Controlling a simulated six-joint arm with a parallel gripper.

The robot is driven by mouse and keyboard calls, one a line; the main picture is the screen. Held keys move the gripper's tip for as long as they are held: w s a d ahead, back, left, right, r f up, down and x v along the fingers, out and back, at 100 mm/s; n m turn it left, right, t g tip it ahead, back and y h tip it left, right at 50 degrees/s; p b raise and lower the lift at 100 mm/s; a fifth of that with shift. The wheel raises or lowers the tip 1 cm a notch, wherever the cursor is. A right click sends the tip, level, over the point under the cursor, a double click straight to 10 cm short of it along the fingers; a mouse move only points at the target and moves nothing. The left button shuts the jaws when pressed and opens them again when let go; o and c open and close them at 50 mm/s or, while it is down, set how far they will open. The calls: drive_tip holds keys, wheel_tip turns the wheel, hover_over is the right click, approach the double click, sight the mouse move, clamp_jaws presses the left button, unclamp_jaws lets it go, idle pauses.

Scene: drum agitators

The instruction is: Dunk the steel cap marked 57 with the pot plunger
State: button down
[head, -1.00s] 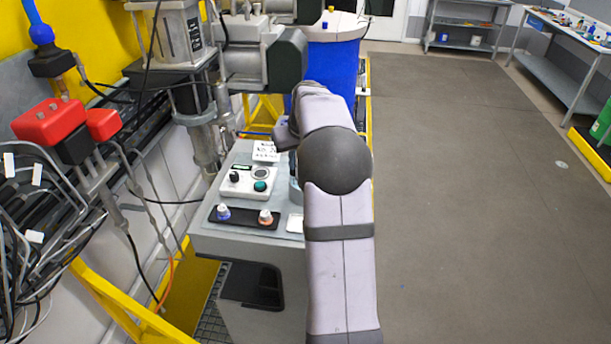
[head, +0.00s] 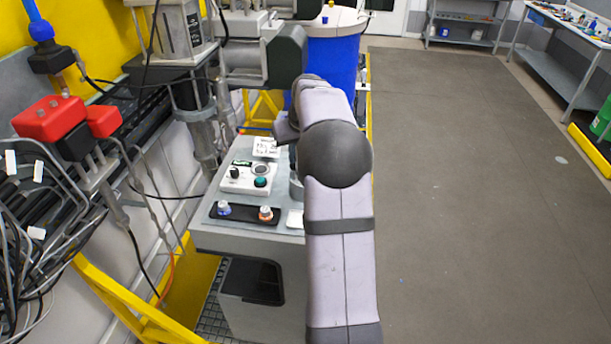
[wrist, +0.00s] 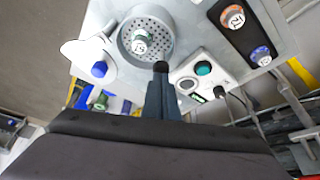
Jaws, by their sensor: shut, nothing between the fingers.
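In the wrist view a round grey pot with a perforated dish (wrist: 161,16) stands on the grey bench top. A small steel cap (wrist: 140,40) sits on the dish; its marking is small and looks like 57. My gripper (wrist: 160,68) is shut and empty, its dark fingertips just at or above the dish's near rim, beside the cap. I cannot tell whether they touch the pot. Two more caps, one with an orange rim (wrist: 232,17) and one with a purple rim (wrist: 261,55), sit in a black tray. In the head view my arm hides my gripper and most of the pot.
A white control box (head: 247,178) with a green button, a black knob and a round grey part stands beside the pot. A blue drum (head: 334,70) stands behind. Machinery and cables crowd the left side. The floor (head: 470,200) at right is clear.

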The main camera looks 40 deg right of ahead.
drive_tip(key=shift+f+b, duration=1.15)
drive_tip(key=shift+f, duration=0.65)
drive_tip(key=shift+r, duration=0.2)
drive_tip(key=shift+r+p, duration=1.6)
drive_tip(key=shift+r, duration=0.1)
wheel_tip(320, 180, up, 6)
drive_tip(key=p, duration=0.5)
